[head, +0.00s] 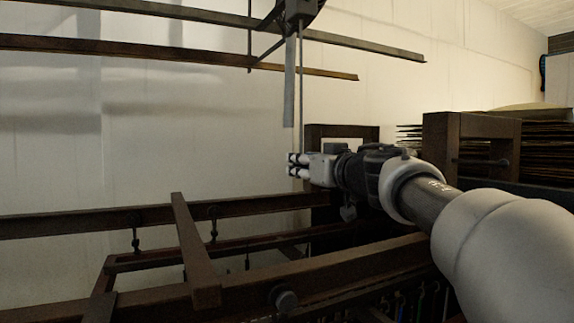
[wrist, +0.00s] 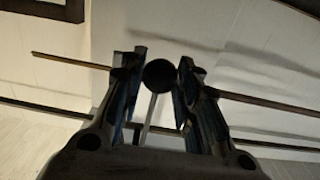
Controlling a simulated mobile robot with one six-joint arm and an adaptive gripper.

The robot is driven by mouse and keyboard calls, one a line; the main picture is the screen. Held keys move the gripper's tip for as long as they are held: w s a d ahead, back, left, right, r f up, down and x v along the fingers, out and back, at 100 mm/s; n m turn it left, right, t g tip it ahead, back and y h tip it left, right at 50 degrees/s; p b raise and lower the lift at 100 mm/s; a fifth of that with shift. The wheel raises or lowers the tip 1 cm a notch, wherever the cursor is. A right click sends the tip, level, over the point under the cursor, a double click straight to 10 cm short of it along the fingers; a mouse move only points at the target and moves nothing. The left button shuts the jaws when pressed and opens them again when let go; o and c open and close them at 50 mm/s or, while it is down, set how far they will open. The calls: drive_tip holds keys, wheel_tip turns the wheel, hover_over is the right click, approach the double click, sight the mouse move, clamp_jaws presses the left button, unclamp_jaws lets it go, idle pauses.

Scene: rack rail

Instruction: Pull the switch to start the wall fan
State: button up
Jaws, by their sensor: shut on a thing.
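The wall fan (head: 298,10) shows only in part at the top of the head view, dark and cut off by the edge. A thin cord (head: 301,95) hangs from it down to my gripper (head: 293,164). In the wrist view a dark round knob (wrist: 158,75) sits between my two fingers, with a pale rod or cord (wrist: 148,118) running from it. My gripper is shut on this knob. In the head view the fingers hide most of the knob.
A flat grey strip (head: 289,95) hangs just left of the cord. Dark rails (head: 150,53) run along the wall above. Brown wooden beams (head: 190,245) lie below my gripper. A rack with stacked sheets (head: 545,135) stands at the right.

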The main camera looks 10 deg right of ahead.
drive_tip(key=shift+f, duration=0.15)
drive_tip(key=shift+p, duration=0.75)
idle(0.3)
drive_tip(key=o, duration=1.1)
drive_tip(key=shift+o, duration=0.2)
